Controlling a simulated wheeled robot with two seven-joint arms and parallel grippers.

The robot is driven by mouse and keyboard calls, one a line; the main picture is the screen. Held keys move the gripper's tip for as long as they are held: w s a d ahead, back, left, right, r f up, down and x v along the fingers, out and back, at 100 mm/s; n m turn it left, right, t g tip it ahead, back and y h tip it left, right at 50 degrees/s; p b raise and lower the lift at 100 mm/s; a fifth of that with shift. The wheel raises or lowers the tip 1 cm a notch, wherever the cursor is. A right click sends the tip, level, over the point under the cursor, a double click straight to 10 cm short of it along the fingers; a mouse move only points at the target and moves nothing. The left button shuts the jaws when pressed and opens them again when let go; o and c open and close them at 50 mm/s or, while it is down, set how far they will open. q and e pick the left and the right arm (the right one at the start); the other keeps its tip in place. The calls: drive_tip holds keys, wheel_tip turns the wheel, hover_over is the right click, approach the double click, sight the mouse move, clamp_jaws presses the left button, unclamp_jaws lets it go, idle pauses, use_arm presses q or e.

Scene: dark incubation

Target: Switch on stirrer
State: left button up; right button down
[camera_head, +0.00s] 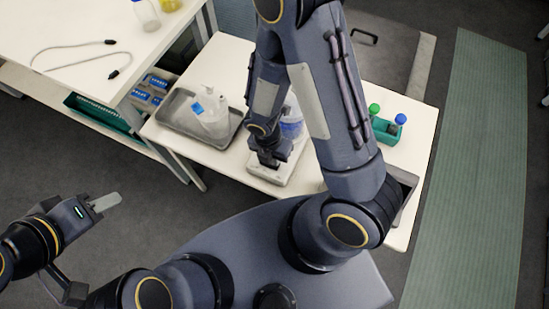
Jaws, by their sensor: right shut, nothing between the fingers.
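The stirrer (257,170) is a low, pale device near the front edge of the small white table. A clear vessel with bluish contents (293,129) stands on it, partly hidden by my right arm. My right gripper (268,163) is shut and empty, pointing down at the front part of the stirrer. I cannot tell whether its tips touch the stirrer, and any switch there is hidden or too small to see. My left gripper (106,202) is over the floor at the left, away from the table; its finger gap cannot be made out.
A grey tray (172,128) with a clear labelled bottle (211,113) stands left of the stirrer. A teal rack (384,132) with green- and blue-capped bottles stands at the right. A white bench (95,35) with a cable (72,64) is at upper left.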

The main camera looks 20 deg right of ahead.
drive_tip(key=shift+f, duration=0.45)
drive_tip(key=shift+s+d+f+b, duration=0.1)
drive_tip(key=shift+f+b, duration=0.5)
drive_tip(key=shift+b, duration=0.65)
drive_tip(key=shift+s+r+t, duration=0.15)
drive_tip(key=shift+r+t, duration=0.15)
drive_tip(key=shift+w+p, duration=0.2)
drive_tip(key=shift+p, duration=0.1)
